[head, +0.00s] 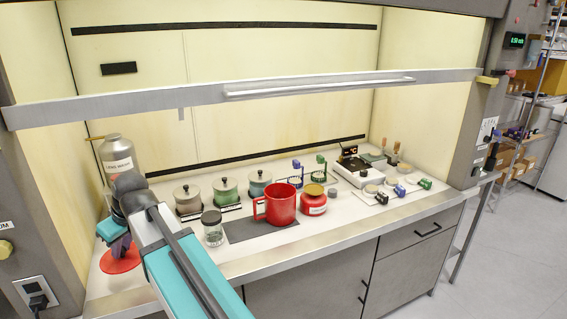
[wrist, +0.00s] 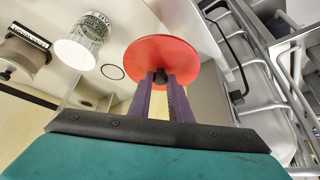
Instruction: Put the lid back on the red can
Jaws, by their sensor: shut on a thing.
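A round red lid (head: 120,260) with a black knob (wrist: 160,77) is held by my gripper (head: 120,245) at the left end of the bench. In the wrist view my gripper's purple fingers (wrist: 161,84) are shut on the knob, with the lid's flat red disc (wrist: 162,50) beyond them. I cannot tell the exact gap between lid and bench. A red can (head: 280,206) with a side handle stands upright and open on a dark mat, well to the right of my gripper.
A glass jar (head: 212,232) with a dark lid stands left of the can. A red jar (head: 313,203) with a gold top is close on its right. Lidded pots (head: 224,190) stand behind. The sash bar (head: 250,93) crosses above the bench.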

